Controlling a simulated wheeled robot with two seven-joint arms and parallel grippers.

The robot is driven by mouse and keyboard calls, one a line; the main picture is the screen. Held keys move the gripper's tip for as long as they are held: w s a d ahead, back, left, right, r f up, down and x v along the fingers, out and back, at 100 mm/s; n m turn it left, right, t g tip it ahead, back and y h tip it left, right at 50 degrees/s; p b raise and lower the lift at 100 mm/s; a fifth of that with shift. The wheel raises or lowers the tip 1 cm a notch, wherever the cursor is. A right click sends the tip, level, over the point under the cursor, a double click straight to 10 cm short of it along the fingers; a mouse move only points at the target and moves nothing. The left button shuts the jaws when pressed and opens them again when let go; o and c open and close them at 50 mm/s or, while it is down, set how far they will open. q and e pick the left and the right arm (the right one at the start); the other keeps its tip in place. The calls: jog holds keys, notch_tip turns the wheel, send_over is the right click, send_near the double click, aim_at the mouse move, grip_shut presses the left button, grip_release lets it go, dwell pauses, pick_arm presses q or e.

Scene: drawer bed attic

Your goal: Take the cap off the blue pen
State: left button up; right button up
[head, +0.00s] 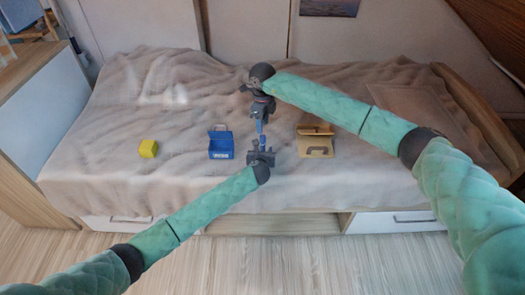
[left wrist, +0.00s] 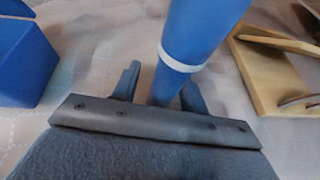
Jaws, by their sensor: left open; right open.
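The blue pen (head: 262,128) stands roughly upright in the head view, between my two grippers. In the left wrist view the pen (left wrist: 188,38) is a thick blue shaft with a white ring near its lower part. My left gripper (head: 262,152) is at the pen's lower end. Its two fingers (left wrist: 160,88) are open, one on either side of the pen. My right gripper (head: 262,108) is open at the pen's upper end, above the left one in the picture. I cannot tell whether its fingers touch the pen. The cap's edge is too small to make out in the head view.
A blue open box (head: 221,146) stands left of the pen and a wooden box with a handle (head: 315,146) stands right. All stand on the beige bed cover (head: 110,110). Drawers (head: 400,222) are along the bed's front.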

aim_at(261, 136)
pick_arm(q)
grip_shut()
pick_arm(e)
jog(key=shift+c, duration=0.9)
notch_tip(261, 136, up, 4)
jog(key=m, duration=0.3)
jog(key=f, duration=1.1)
jog(key=shift+w+a+f, duration=0.15)
jog(key=shift+a+f, duration=0.05)
grip_shut()
jog(key=shift+r, duration=0.35)
